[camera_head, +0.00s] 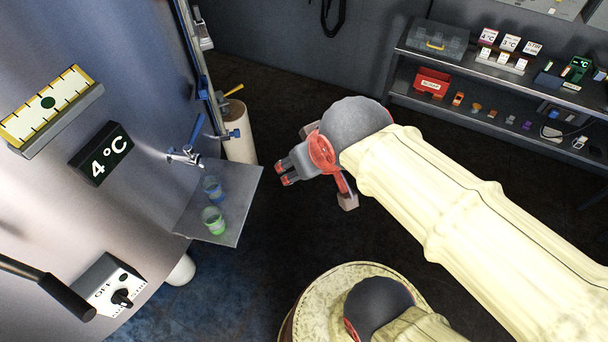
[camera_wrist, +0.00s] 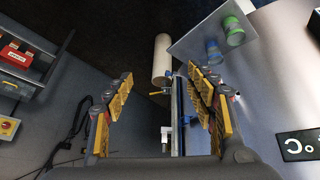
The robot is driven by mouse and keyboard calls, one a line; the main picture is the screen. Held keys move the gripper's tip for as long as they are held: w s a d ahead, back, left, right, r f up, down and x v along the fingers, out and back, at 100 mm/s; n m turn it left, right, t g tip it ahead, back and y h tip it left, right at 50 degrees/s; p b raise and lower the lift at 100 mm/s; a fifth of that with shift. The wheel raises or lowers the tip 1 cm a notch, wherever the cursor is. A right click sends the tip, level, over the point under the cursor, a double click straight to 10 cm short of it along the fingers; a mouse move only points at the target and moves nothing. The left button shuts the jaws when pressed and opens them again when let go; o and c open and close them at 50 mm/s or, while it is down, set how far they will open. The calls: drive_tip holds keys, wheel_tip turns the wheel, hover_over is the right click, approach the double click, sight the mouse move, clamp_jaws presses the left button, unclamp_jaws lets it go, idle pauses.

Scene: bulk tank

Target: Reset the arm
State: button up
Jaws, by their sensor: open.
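My gripper (camera_head: 284,174) is at the end of my cream-sleeved arm in the head view, out over the dark floor. It points left toward the steel tank (camera_head: 70,200) and is apart from it. In the wrist view the fingers of my gripper (camera_wrist: 160,92) stand wide apart with nothing between them. A small grey shelf (camera_head: 243,215) on the tank's side is to the lower left of my gripper. It bears a blue cup (camera_head: 213,188) and a green cup (camera_head: 213,220). Both cups also show in the wrist view.
A tap with a blue lever (camera_head: 186,156) sticks out of the tank above the shelf. A pale cylinder (camera_head: 240,135) stands behind the shelf. A metal rack (camera_head: 470,68) with a red box (camera_head: 432,82) stands at the back right. Open floor lies around my gripper.

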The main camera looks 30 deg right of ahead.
drive_tip(key=s+a, duration=0.2)
drive_tip(key=s, duration=0.1)
drive_tip(key=shift+r+g+y, duration=0.1)
drive_tip(key=shift+g+y, duration=0.2)
drive_tip(key=shift+y, duration=0.1)
